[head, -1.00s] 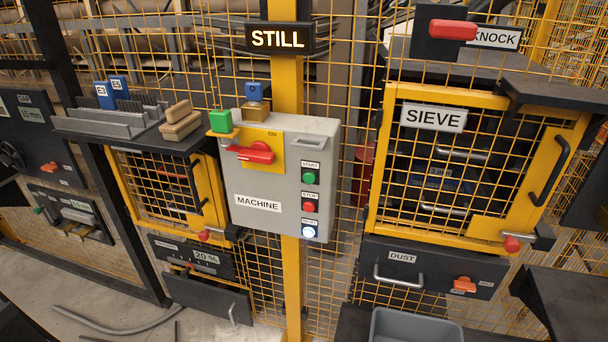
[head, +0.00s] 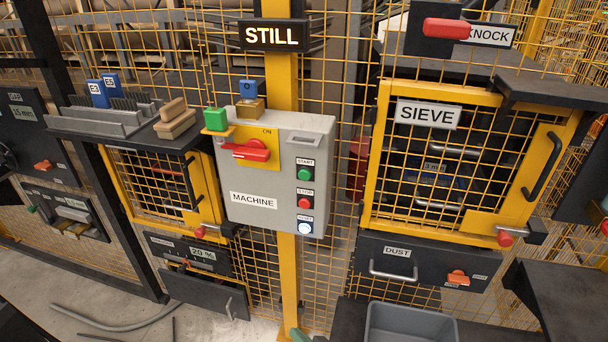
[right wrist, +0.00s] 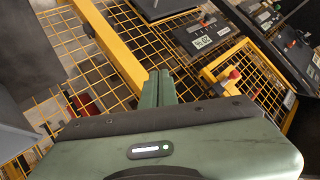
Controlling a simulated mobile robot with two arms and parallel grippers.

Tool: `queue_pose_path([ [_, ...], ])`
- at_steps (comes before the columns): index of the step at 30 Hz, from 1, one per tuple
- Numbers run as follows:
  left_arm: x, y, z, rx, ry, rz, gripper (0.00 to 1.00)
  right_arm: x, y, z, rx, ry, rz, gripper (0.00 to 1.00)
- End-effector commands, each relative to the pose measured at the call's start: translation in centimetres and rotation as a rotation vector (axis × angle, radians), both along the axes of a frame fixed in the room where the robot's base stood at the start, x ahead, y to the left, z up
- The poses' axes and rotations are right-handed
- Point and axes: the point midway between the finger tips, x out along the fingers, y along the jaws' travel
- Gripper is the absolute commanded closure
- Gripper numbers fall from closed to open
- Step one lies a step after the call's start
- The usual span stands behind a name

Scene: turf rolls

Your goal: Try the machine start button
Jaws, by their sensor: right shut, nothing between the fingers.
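The grey machine box (head: 270,212) hangs on a yellow post in the middle of the head view. Its green start button (head: 305,174) is at the top of a column, above a red stop button (head: 305,202) and a lit white reset button (head: 305,228). A red rotary handle (head: 250,151) on a yellow plate lies sideways near the word ON. The sign above reads STILL (head: 272,36). My right gripper (head: 298,335) just shows its green tip at the bottom edge, well below the box. In the right wrist view its fingers (right wrist: 160,87) are together and empty. My left gripper is out of view.
A yellow mesh fence surrounds the box. The sieve door (head: 470,225) and dust drawer (head: 425,266) are at right, with a grey bin (head: 410,325) below. A dark shelf (head: 130,137) with grey racks and wooden blocks juts out at left.

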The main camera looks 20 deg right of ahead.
Motion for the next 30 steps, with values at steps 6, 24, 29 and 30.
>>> queue_pose_path([
  [6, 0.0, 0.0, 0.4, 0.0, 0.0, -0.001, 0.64, 5.0, 0.5, 15.1, 0.207, -0.254, -0.068, 1.0],
  [24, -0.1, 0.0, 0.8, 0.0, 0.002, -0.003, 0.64, 4.5, -0.6, 38.3, 0.545, -0.626, -0.088, 1.0],
  [29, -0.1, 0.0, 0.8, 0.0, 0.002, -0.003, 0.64, 4.5, -0.6, 38.3, 0.546, -0.626, -0.088, 1.0],
  [30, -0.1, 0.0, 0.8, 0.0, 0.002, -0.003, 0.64, 4.5, -0.6, 38.3, 0.545, -0.626, -0.089, 1.0],
])
